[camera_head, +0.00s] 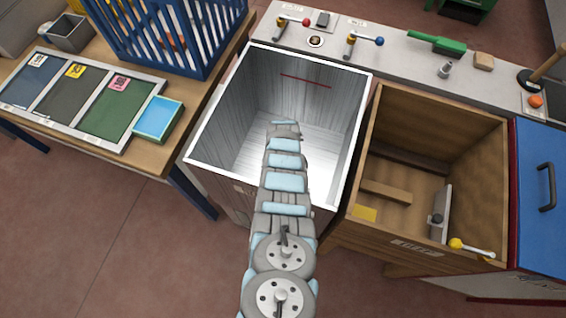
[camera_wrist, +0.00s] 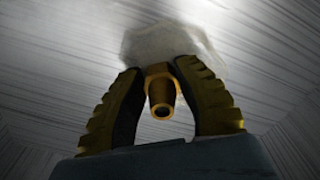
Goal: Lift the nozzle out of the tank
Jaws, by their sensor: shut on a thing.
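The tank (camera_head: 195,162) is an open metal box with a bright rim, in the middle of the head view. My arm reaches down into it and hides part of its inside; my gripper is not visible there. In the wrist view my gripper (camera_wrist: 162,92) is shut on the nozzle (camera_wrist: 161,90), a small brass piece with a dark round hole, held between two ridged yellow-and-black fingers. A pale, cloudy lump or patch (camera_wrist: 170,40) lies behind the nozzle; I cannot tell what it is. Streaked metal tank surfaces surround the fingers.
A wooden bin (camera_head: 372,150) stands right of the tank, with a blue-lidded box (camera_head: 540,210) beyond it. A counter (camera_head: 400,60) with valves and a green tool (camera_head: 437,43) runs behind. At left, a table holds a blue crate (camera_head: 165,30) and a sectioned tray (camera_head: 75,95).

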